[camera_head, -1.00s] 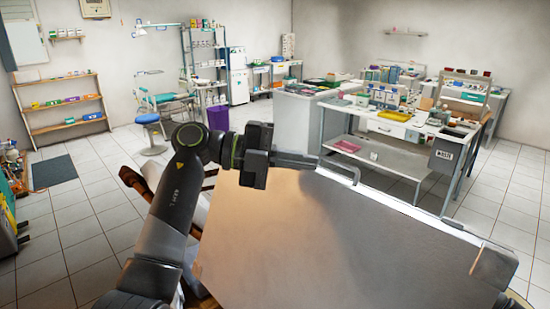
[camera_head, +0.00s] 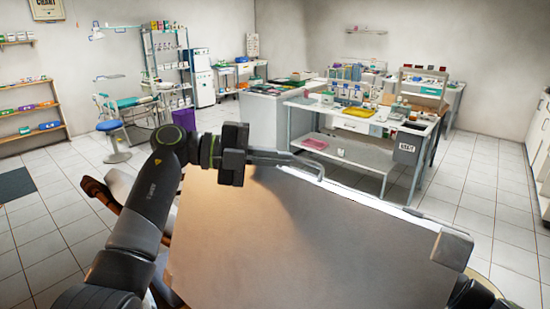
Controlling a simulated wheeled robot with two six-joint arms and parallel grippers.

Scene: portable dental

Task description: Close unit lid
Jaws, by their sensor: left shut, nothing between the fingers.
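The unit lid (camera_head: 290,240) is a large flat grey panel that fills the lower middle of the head view, tilted, with its upper edge away from me. A thin bar handle (camera_head: 311,165) shows at that upper edge. My left gripper (camera_head: 282,158) is at the upper left edge of the lid, its shut fingers pointing right towards the handle. The fingers hold nothing; whether they touch the lid or handle I cannot tell. The unit's body below the lid is mostly hidden.
A white workbench (camera_head: 345,150) with many small items stands beyond the lid. A blue stool (camera_head: 112,140) and a dental chair (camera_head: 135,103) are at the back left. Wooden shelves (camera_head: 30,110) line the left wall. Tiled floor (camera_head: 490,200) is clear at the right.

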